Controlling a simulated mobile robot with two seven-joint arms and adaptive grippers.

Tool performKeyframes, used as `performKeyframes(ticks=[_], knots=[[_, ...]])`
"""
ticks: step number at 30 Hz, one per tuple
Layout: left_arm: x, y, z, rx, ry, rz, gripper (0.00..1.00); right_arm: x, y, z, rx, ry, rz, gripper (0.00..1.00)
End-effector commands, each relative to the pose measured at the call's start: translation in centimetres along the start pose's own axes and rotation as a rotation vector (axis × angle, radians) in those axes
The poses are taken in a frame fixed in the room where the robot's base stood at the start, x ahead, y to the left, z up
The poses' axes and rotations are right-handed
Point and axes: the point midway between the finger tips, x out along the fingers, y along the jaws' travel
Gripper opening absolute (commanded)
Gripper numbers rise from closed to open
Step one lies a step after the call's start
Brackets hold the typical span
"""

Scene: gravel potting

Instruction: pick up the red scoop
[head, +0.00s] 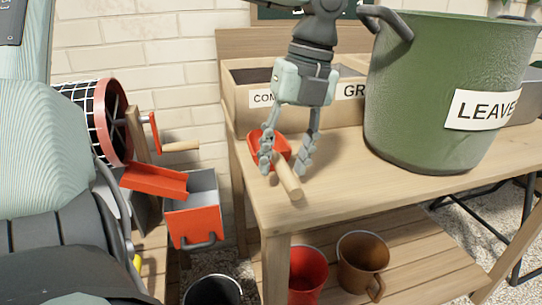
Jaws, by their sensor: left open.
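The red scoop (256,138) lies on the wooden bench top (340,203) near its left end, with its wooden handle (288,178) pointing toward the front edge. My left gripper (284,165) reaches down from above, with its open fingers on either side of the scoop. The fingers hide part of the scoop, and I cannot tell whether they touch it. My right gripper is not in view.
A large green bucket (440,80) labelled LEAVE stands on the bench at the right. Labelled wooden bins (245,112) stand behind the scoop. A red bucket (307,272) and a brown mug (361,258) are on the lower shelf.

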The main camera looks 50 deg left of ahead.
Motion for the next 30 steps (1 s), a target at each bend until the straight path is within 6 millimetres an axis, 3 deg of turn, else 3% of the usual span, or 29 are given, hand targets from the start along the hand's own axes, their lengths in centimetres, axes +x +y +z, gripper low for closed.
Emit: performKeyframes(ticks=[4, 12, 23, 30], knots=[[1.8, 0.0, 0.0, 0.0, 0.002, -0.001, 0.44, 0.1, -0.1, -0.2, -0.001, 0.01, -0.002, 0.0], [2.1, 0.0, 0.0, -0.002, -0.001, -0.002, 0.44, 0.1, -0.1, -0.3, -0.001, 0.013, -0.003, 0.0], [2.0, 0.0, 0.0, -0.002, 0.0, -0.002, 0.01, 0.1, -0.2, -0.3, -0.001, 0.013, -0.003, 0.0], [2.0, 0.0, 0.0, -0.002, 0.0, -0.003, 0.0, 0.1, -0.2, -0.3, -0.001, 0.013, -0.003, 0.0]])
